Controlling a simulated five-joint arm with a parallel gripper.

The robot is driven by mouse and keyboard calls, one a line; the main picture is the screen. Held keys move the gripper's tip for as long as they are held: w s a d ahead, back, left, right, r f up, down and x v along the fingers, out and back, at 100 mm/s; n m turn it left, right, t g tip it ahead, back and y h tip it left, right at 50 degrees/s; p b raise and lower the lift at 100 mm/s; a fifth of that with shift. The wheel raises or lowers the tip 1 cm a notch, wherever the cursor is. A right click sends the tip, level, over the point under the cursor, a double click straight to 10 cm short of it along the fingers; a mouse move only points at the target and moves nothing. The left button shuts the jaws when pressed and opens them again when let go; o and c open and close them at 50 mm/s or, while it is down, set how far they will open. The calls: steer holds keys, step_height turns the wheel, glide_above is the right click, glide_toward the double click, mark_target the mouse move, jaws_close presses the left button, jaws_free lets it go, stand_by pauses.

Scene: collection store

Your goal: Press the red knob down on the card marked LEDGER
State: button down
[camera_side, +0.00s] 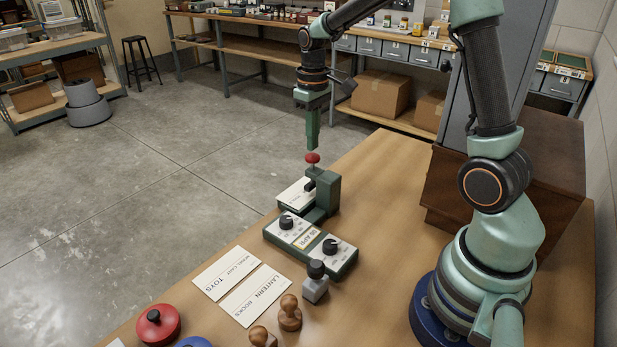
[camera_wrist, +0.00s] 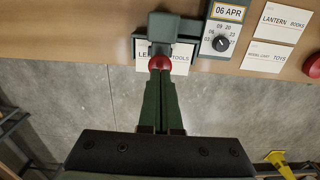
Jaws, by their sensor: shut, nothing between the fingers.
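The red knob (camera_side: 312,158) tops a dark green stamping press (camera_side: 328,192) at the table's far left edge. In the wrist view the knob (camera_wrist: 160,63) shows just beyond my fingertips. A white card (camera_side: 294,194) lies under the press head. My gripper (camera_side: 313,148) is shut and empty, pointing down right above the knob. I cannot tell whether its tips touch the knob.
A green date unit (camera_side: 305,238) with black dials, reading 06 APR, adjoins the press. Cards marked TOYS (camera_side: 226,272) and LANTERN BOOKS (camera_side: 255,295) lie nearer. A small grey block with a black knob (camera_side: 315,284), wooden stamps (camera_side: 290,314) and a round red tin (camera_side: 158,324) stand nearby.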

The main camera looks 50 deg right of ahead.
mark_target(313, 155)
steer(key=shift+f, duration=0.25)
steer(key=shift+f, duration=0.35)
steer(key=shift+f, duration=1.2)
steer(key=shift+r, duration=0.1)
steer(key=shift+r, duration=3.95)
